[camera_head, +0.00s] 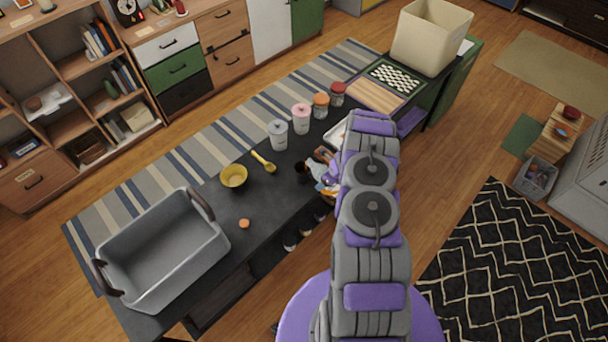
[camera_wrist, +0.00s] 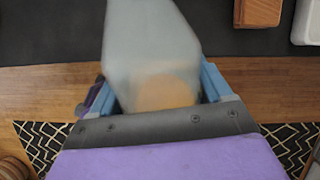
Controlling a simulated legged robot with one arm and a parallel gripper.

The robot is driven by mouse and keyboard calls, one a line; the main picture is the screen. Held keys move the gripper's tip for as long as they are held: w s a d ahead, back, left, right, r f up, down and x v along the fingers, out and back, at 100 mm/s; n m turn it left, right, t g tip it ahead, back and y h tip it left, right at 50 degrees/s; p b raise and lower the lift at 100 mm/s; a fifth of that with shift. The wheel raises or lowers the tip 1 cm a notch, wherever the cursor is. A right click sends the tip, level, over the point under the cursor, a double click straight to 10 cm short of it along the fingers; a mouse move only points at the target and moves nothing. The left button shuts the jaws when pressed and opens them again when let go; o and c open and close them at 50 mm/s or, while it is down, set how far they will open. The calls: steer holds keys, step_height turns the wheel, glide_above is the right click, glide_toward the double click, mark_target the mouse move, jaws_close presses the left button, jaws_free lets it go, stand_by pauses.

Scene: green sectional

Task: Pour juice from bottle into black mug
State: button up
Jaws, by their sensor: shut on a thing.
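My gripper (camera_head: 331,179) is over the near edge of the dark counter, mostly hidden by my arm in the head view. In the wrist view its blue fingers (camera_wrist: 165,85) are shut around a pale, translucent bottle (camera_wrist: 150,40). The bottle looks tilted, with an orange-tan patch at its near end. In the head view the bottle (camera_head: 317,168) shows as a pale shape pointing left. A small dark shape that looks like the black mug (camera_head: 302,173) is beside its left end. I cannot tell whether they touch or whether juice is flowing. The mug is not clear in the wrist view.
The counter (camera_head: 215,205) holds a grey bin (camera_head: 165,250), a yellow bowl (camera_head: 233,176), a yellow spoon (camera_head: 264,162) and several lidded containers (camera_head: 302,118). A wooden block (camera_wrist: 258,12) and white tray (camera_wrist: 306,22) lie at the wrist view's top right.

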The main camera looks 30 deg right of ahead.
steer(key=shift+s+r+g+h+p, duration=0.2)
steer(key=shift+r+g+h+p, duration=0.4)
steer(key=shift+p, duration=2.35)
stand_by(1.5)
steer(key=shift+d+f+b, duration=0.1)
steer(key=shift+b, duration=0.35)
steer(key=b, duration=0.2)
steer(key=shift+w+f+y+b, duration=0.1)
steer(key=shift+f+y+b, duration=0.2)
steer(key=shift+b, duration=0.1)
steer(key=shift+w+b, duration=0.1)
steer(key=shift+b, duration=0.5)
steer(key=shift+t+b, duration=0.3)
steer(key=shift+b, duration=0.95)
steer(key=b, duration=0.3)
steer(key=shift+f+t+y+b, duration=0.15)
steer(key=shift+t+y+b, duration=0.15)
steer(key=shift+w+b, duration=0.1)
steer(key=shift+b, duration=1.1)
steer(key=t+b, duration=0.1)
steer(key=b, duration=0.2)
steer(key=shift+a+f+y+b, duration=0.15)
steer(key=shift+a+y+b, duration=0.05)
steer(key=shift+y+b, duration=0.1)
steer(key=shift+w+b, duration=0.15)
steer(key=shift+b, duration=0.7)
